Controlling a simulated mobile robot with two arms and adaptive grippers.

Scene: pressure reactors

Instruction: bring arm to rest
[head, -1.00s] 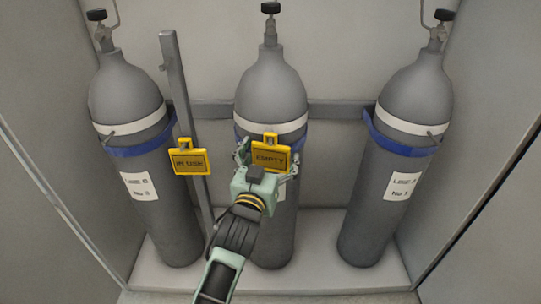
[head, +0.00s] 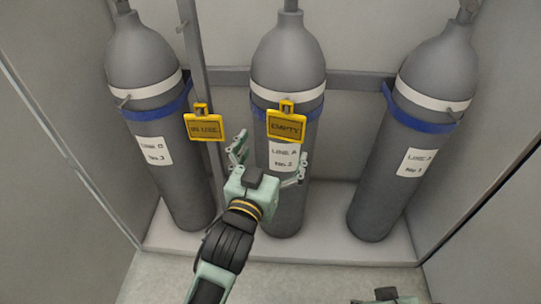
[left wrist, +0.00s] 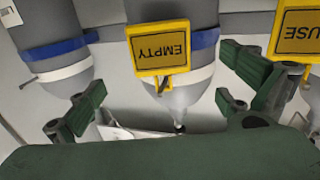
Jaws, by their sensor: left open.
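My left gripper (head: 270,154) is open and empty, its fingers spread in front of the middle gas cylinder (head: 287,62). The yellow EMPTY sign (head: 286,127) hangs at that cylinder's blue band, above and beyond the fingers and apart from them. In the left wrist view the EMPTY sign (left wrist: 160,48) appears upside down, between and beyond the open green fingers (left wrist: 160,115). At the bottom edge of the head view, a dark and pale green part looks like my right gripper's body; its fingers cannot be made out.
A yellow IN USE sign (head: 205,126) hangs to the left by a grey post (head: 195,60). Grey cylinders stand at left (head: 150,65) and right (head: 436,70). Side walls (head: 50,130) enclose the bay. Open floor (head: 310,285) lies in front of the plinth.

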